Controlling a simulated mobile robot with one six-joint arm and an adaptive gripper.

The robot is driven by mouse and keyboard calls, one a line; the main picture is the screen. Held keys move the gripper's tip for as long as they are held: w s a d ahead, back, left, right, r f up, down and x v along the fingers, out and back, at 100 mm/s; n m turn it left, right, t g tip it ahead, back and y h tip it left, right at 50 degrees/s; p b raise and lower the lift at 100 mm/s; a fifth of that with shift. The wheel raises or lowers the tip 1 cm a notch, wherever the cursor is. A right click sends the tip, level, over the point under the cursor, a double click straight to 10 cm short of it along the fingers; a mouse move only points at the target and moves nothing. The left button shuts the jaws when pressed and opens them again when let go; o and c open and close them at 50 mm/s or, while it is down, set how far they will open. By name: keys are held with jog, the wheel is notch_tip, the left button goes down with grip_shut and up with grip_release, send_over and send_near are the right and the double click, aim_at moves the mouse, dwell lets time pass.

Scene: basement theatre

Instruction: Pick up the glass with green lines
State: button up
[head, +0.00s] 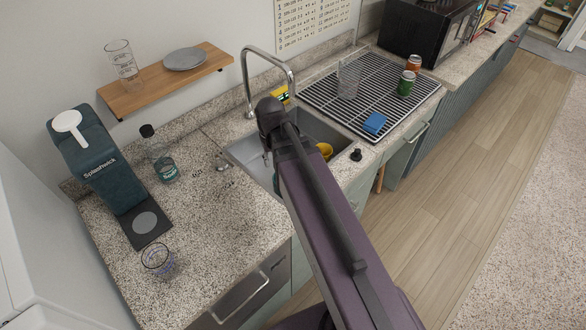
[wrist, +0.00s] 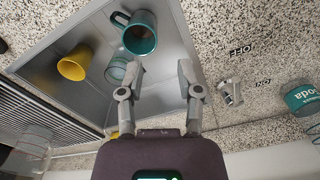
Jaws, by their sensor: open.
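My gripper (wrist: 160,78) is open and empty above the sink (wrist: 165,50), its two fingers apart in the wrist view. A small clear glass with pale greenish marks (wrist: 117,70) is in the sink, close to the left finger. Its lines are too small to read clearly. In the head view, my arm hides this glass. Other glasses show there: one with dark lines on the wooden shelf (head: 122,62), one with bluish-purple marks on the counter (head: 158,262), and a clear one on the drying rack (head: 348,78).
A teal mug (wrist: 138,38) and a yellow mug (wrist: 74,65) are in the sink near the glass. The faucet (head: 268,60) arches over the sink's back edge.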

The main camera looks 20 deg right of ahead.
jog(key=shift+w+d+f+b, duration=1.45)
jog(key=shift+w+f+b, duration=0.85)
jog(key=shift+w+f, duration=0.35)
jog(key=shift+w+d+f+b, duration=1.45)
jog(key=shift+w+f+b, duration=1)
jog(key=shift+w, duration=0.3)
jog(key=shift+w+d+f+b, duration=1.45)
jog(key=shift+w+f+b, duration=0.75)
jog(key=shift+w+f, duration=0.45)
jog(key=shift+f+b, duration=1.1)
jog(key=shift+b, duration=0.1)
jog(key=shift+f, duration=0.1)
jog(key=shift+s+d+f+b, duration=0.1)
jog(key=shift+d+f+b, duration=0.05)
jog(key=shift+f+b, duration=2.4)
jog(key=shift+r, duration=0.1)
grip_shut()
